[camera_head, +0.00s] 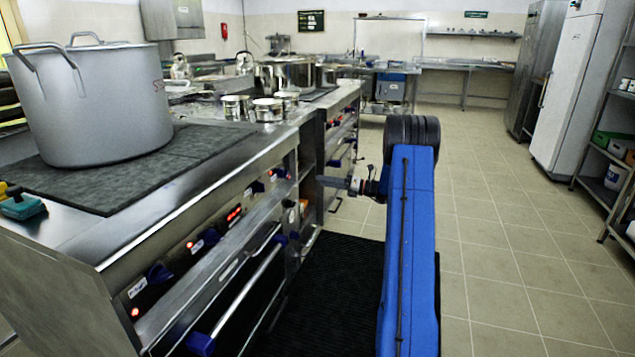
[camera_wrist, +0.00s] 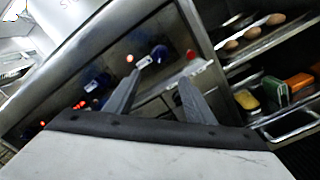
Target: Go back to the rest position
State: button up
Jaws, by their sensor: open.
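My gripper (camera_wrist: 158,85) is open and empty in the wrist view, its two grey fingers spread apart. Behind the fingers is the stove front with blue knobs and red lights. In the head view my blue arm stretches forward over the aisle, and my gripper (camera_head: 328,183) shows small beside the stove front (camera_head: 215,240), left of the arm's far end. I cannot tell from the head view whether it touches the stove.
A large stockpot (camera_head: 95,105) stands on the dark stove top at the left. Several small pots (camera_head: 268,110) stand farther back. Open shelves (camera_wrist: 255,45) with food lie beside the stove front. The tiled floor (camera_head: 510,240) on the right is clear, up to a shelf rack (camera_head: 612,150).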

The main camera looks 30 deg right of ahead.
jog(key=shift+s+d, duration=0.15)
jog(key=shift+s, duration=0.1)
dwell(0.4)
jog(key=s+a+r+n+g, duration=0.3)
jog(key=s+a+n, duration=0.1)
jog(key=a, duration=0.5)
jog(key=s+a+r+n+g, duration=0.2)
jog(key=s+a+r+n, duration=0.25)
jog(key=a, duration=0.45)
jog(key=s+a+r+n+g, duration=0.3)
jog(key=s+a+n, duration=0.15)
jog(key=a, duration=0.45)
jog(key=s+a+r+n+g+h, duration=0.25)
jog(key=s+a+n, duration=0.65)
jog(key=s, duration=0.5)
jog(key=s+f+n+h, duration=0.2)
jog(key=s+n+h, duration=0.2)
jog(key=s, duration=0.9)
jog(key=s+a+f+n+t+h, duration=0.1)
jog(key=s+n+h, duration=0.3)
jog(key=s+n, duration=0.6)
jog(key=s+f, duration=0.1)
jog(key=s, duration=0.3)
jog(key=shift+s+a+f+n, duration=0.15)
jog(key=shift+s+f+n, duration=0.05)
jog(key=shift+f+n, duration=0.15)
